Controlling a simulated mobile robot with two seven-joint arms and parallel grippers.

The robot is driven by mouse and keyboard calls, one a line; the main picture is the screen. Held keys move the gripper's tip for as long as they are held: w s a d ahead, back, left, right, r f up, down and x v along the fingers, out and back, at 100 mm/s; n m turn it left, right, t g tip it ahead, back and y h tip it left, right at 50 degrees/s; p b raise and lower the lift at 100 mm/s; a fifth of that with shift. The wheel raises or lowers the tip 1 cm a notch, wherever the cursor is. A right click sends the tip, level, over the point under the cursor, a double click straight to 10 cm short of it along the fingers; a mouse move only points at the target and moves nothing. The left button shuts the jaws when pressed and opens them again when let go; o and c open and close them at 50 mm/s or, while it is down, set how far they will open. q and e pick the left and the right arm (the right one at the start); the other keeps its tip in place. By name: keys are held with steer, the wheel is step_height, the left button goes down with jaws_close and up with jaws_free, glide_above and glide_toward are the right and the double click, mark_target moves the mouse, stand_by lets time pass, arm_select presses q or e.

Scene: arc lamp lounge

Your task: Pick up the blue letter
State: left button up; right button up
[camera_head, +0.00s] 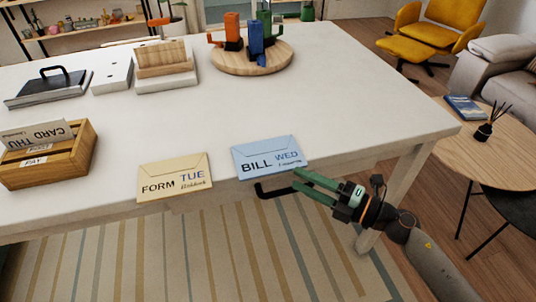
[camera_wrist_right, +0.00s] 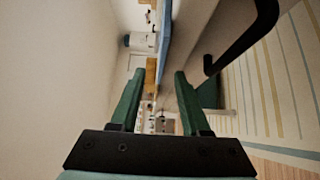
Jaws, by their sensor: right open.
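The blue letter (camera_head: 268,156), marked BILL WED, lies flat at the front edge of the white table, its near edge at the table's rim. My right gripper (camera_head: 296,180) is at the letter's front right corner, with green fingers apart and nothing held. In the right wrist view, the blue letter (camera_wrist_right: 165,35) shows as a thin blue strip beyond the open gripper (camera_wrist_right: 158,85); I cannot tell whether a finger touches it. My left gripper is not in view.
A cream letter (camera_head: 174,177) marked FORM TUE lies left of the blue one. A wooden letter box (camera_head: 48,164) stands further left. A black handle (camera_head: 271,191) sticks out below the table edge beside my gripper. The middle of the white table (camera_head: 330,105) is clear.

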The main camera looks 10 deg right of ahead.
mark_target(282, 171)
steer(key=x, duration=0.4)
steer(key=shift+f, duration=0.1)
steer(key=shift+c, duration=0.3)
jaws_close()
